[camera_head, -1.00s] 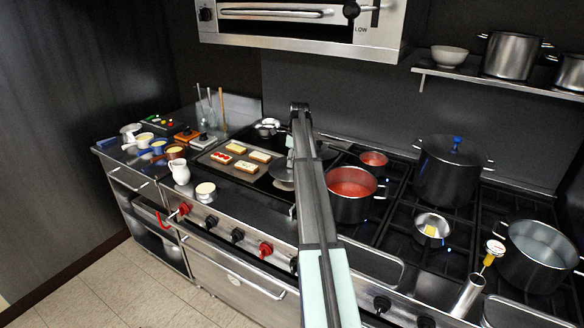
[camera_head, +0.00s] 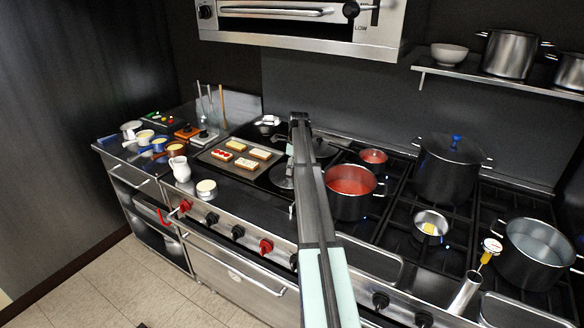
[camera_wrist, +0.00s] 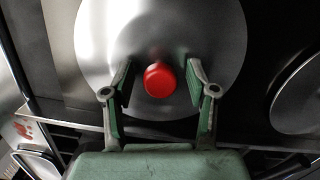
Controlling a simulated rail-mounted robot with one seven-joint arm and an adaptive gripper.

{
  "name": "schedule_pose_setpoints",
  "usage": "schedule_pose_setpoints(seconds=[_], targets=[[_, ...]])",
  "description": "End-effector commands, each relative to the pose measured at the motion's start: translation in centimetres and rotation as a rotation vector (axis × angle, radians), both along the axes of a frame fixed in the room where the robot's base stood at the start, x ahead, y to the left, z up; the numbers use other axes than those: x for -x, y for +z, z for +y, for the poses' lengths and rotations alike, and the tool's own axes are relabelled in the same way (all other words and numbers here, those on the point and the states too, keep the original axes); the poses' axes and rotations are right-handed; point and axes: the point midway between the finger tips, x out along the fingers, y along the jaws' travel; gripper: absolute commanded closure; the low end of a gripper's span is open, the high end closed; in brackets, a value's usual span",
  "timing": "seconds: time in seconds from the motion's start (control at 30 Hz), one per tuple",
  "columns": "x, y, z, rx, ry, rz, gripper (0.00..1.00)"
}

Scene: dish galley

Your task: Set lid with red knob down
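The lid with the red knob is a round steel lid (camera_wrist: 105,45) with a red knob (camera_wrist: 160,80) in its middle. In the head view the lid (camera_head: 280,177) shows partly behind my arm, between the tray of toasts and the red-filled pot, and appears to lie flat on the dark stove top. My gripper (camera_wrist: 160,88) is open above it in the wrist view. Its two green-padded fingers stand either side of the knob, with a visible gap on both sides. In the head view my arm hides the knob and most of the gripper.
A tray with toasts (camera_head: 214,154) lies left of the lid. A pot of red sauce (camera_head: 351,205) stands close on the right, with a small red-filled pan (camera_head: 373,158) behind it. A tall dark pot with a blue knob (camera_head: 447,170) stands farther right. A white jug (camera_head: 180,168) stands left.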

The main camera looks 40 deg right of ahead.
Motion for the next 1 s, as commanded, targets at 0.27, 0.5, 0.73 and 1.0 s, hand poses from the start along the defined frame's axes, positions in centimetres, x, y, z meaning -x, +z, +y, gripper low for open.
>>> schedule_pose_setpoints(seconds=[0.27, 0.5, 0.73, 1.0], targets=[[0.0, 0.3, 0.0, 0.0, 0.0, 0.0, 0.42], [0.2, 2.8, -0.2, 0.001, 0.0, -0.002, 0.42], [0.6, 7.2, -0.6, 0.002, 0.0, -0.003, 0.42], [1.0, 11.2, -0.8, 0.001, 0.0, -0.001, 0.42]])
